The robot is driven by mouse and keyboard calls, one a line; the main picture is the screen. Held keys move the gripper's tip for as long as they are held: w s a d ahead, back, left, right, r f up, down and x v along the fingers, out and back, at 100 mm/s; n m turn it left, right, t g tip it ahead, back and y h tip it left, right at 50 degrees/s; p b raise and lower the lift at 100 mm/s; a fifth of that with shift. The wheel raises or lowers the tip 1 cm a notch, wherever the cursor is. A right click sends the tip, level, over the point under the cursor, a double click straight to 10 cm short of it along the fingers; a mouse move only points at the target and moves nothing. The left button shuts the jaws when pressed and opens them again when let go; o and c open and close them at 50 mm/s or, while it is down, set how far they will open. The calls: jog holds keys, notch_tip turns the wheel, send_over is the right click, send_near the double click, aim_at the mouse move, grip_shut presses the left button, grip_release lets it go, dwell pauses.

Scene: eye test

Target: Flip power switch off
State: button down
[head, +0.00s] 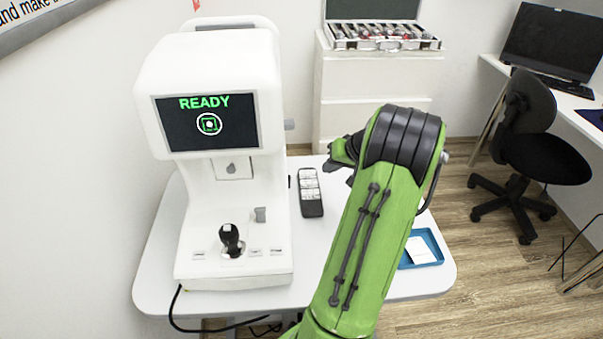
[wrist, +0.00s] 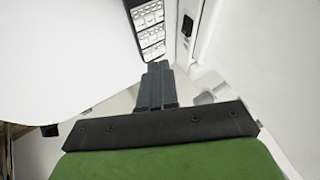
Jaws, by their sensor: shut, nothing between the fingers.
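The white eye test machine (head: 215,85) stands on a white table (head: 160,270). Its lit screen (head: 207,121) reads READY. A black joystick (head: 230,240) and a small grey block (head: 260,214) are on its base, with small labels along the front. A grey knob (head: 289,124) is on its right side. In the head view my green arm hides most of my gripper.
The black remote (head: 310,192) lies on the table right of the machine. A blue tray (head: 405,264) with a white card is at the table's right side. A lens case (head: 385,45) sits on a white cabinet (head: 350,90) behind. A black chair (head: 530,140) stands right.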

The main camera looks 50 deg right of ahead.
jog(key=b+x, duration=0.3)
jog(key=x, duration=0.6)
jog(key=shift+s+f, duration=0.1)
jog(key=w, duration=0.1)
jog(key=w+a+b, duration=0.1)
jog(key=w+a, duration=0.1)
jog(key=shift+w+f, duration=0.15)
jog(key=shift+f, duration=0.15)
jog(key=shift+w+a+r, duration=0.1)
jog(key=shift+w+a, duration=0.05)
jog(key=shift+w, duration=0.1)
jog(key=shift+r, duration=0.1)
